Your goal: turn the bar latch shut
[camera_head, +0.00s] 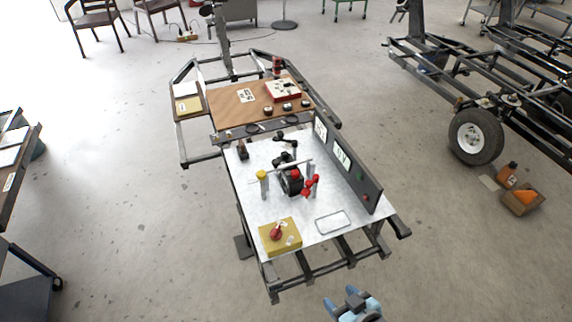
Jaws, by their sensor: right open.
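A white-topped workbench (255,205) stands in the middle of the view. A dark mechanism with red handles (311,186) sits near its centre, with a yellow-topped post (262,176) to its left. A thin pale bar (293,162) runs across behind them. The parts are too small to tell which is the bar latch or how it is turned. My right gripper (340,297) is at the bottom, in front of the bench's near edge, open and empty, apart from everything on the bench. My left gripper is not in view.
A yellow box with a red knob (277,233) stands at the bench's near left corner. A grey wire frame (332,222) lies right of it. A dark upright panel (352,174) lines the right side.

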